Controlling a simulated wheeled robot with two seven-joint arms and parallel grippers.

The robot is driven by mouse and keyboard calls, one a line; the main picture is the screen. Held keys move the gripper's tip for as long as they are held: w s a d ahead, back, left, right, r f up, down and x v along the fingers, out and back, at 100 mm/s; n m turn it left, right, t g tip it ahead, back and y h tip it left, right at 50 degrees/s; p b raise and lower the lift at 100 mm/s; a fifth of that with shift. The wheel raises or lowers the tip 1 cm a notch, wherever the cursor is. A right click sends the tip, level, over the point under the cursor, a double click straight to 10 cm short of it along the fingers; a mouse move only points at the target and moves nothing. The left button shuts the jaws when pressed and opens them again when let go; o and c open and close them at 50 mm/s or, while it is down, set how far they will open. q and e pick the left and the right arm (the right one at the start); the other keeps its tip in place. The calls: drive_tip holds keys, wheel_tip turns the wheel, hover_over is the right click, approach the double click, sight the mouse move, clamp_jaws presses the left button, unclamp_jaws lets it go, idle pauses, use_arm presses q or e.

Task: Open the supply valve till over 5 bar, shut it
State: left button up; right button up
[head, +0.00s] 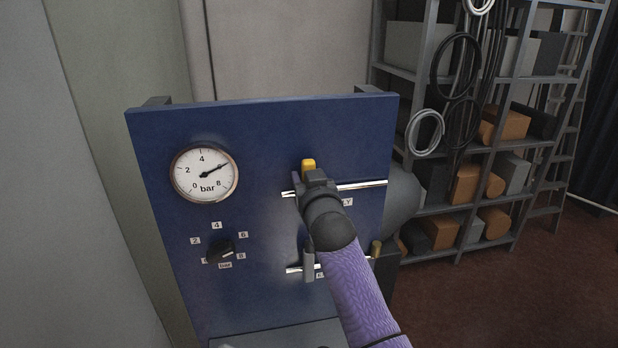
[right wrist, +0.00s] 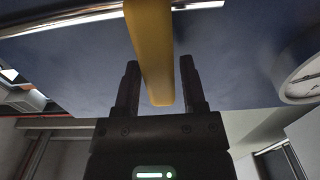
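The supply valve's yellow lever (head: 308,164) sticks up across the upper bright pipe (head: 362,186) on the blue panel (head: 270,125); my gripper hides its lower part. My right gripper (head: 315,180) is at the lever. In the right wrist view, the lever (right wrist: 156,60) lies between the two fingers (right wrist: 159,75), with a narrow gap on each side, so the gripper looks open around it. The round pressure gauge (head: 204,173) is on the panel's upper left; its needle points to the upper right, near where 6 bar would be. My left gripper is not in view.
A black knob (head: 219,247) with a number scale is below the gauge. A grey lever (head: 308,266) hangs down at the lower pipe, close beside my right arm. A shelf rack (head: 480,140) with boxes and coiled hoses stands at the right. Open floor (head: 550,270) lies before it.

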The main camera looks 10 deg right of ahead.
drive_tip(key=shift+o, duration=1)
drive_tip(key=s, duration=1)
drive_tip(key=shift+d+b, duration=0.15)
drive_tip(key=shift+b, duration=0.3)
drive_tip(key=shift+f, duration=0.1)
